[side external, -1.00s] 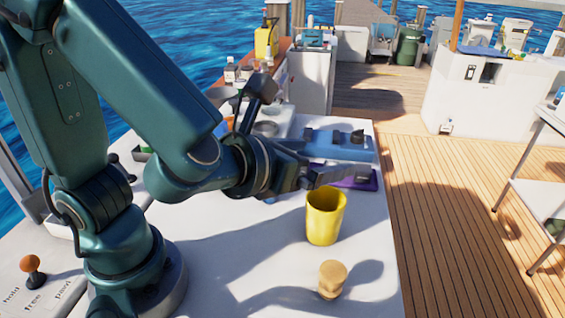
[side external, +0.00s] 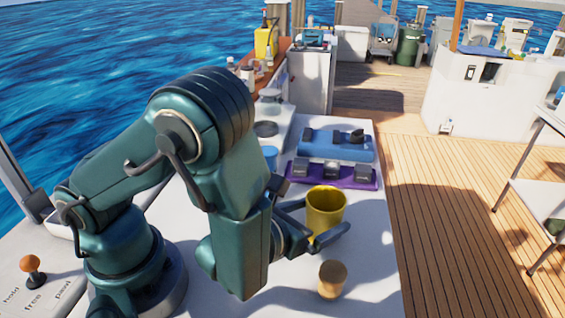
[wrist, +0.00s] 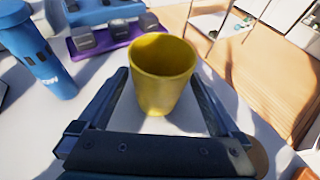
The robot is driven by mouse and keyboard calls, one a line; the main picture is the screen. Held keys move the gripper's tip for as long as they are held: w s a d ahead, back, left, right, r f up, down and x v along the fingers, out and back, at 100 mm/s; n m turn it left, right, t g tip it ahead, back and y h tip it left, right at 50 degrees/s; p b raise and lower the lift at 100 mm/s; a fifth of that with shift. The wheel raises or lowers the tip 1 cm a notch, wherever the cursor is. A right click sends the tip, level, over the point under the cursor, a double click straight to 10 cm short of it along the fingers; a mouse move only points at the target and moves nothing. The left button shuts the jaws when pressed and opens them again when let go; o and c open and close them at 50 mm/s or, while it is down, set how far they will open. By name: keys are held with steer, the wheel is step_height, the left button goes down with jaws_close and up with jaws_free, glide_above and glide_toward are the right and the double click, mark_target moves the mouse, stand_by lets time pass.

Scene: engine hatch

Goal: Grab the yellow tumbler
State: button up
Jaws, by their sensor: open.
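The yellow tumbler (side external: 325,208) stands upright on the white table, open end up. In the wrist view the tumbler (wrist: 162,75) is in the upper middle, between the two fingers. My gripper (side external: 312,222) is open and low at the table, with one finger on each side of the tumbler. In the wrist view the gripper (wrist: 162,98) shows a gap between its left finger and the tumbler. I cannot tell whether the right finger touches it. The tumbler's lower front is partly hidden by a finger in the side view.
A wooden peg-like piece (side external: 332,279) stands just in front of the tumbler. A purple tray with grey blocks (side external: 370,183) and a blue device (side external: 320,146) lie behind it. A blue cup (wrist: 38,50) stands at left in the wrist view. The table's right edge is near.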

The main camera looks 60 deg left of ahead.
mark_target(333, 210)
steer(key=shift+x, duration=2.6)
steer(key=shift+c, duration=0.3)
steer(key=c, duration=1.1)
